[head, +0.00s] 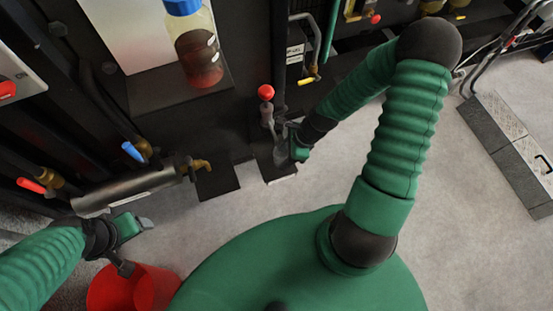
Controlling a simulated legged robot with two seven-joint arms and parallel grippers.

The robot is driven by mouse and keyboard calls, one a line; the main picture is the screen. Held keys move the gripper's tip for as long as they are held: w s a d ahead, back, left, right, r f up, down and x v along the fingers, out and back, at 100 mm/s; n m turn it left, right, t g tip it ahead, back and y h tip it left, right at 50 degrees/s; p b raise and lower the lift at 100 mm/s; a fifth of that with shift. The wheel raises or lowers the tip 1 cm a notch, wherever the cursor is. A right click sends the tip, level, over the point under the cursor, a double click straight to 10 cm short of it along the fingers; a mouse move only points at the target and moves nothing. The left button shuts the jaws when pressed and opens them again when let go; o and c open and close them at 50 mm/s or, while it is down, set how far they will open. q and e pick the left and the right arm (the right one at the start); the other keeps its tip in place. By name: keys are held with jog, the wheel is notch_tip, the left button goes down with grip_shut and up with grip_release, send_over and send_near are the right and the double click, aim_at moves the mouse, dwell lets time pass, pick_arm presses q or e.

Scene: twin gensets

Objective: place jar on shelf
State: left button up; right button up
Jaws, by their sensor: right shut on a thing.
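A clear jar (199,57) with a blue cap and dark red liquid in its lower part stands on a dark shelf (150,97) at the upper left, in front of a white panel. My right gripper (275,140) is below and to the right of the jar, apart from it. It is shut on a dark handle with a red ball knob (266,92); the exact contact is small and partly hidden. My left gripper (142,247) is at the lower left, its fingers apart and empty, by the rim of a red bucket.
The red bucket (130,290) stands on the floor at the lower left. A grey metal cylinder (125,190) with a brass valve (201,165) lies between my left gripper and the dark frame. Pale floor is open at right, up to a grey step (510,145).

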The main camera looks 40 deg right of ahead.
aim_at(278, 159)
jog(key=shift+w+a+f, duration=0.15)
jog(key=shift+w+a, duration=0.25)
jog(key=shift+w, duration=0.2)
jog(key=shift+w+f, duration=0.1)
jog(key=shift+w, duration=0.15)
notch_tip(278, 159, down, 4)
jog(key=shift+r+b, duration=0.25)
jog(key=shift+b, duration=0.45)
jog(key=shift+c, duration=0.6)
pick_arm(q)
jog(key=shift+d+f, duration=0.3)
jog(key=shift+f, duration=0.3)
pick_arm(e)
jog(key=shift+a, duration=0.15)
jog(key=o, duration=1)
pick_arm(q)
jog(key=shift+d, duration=0.1)
pick_arm(e)
jog(key=o, duration=0.5)
jog(key=shift+f, duration=0.1)
jog(key=shift+c, duration=0.2)
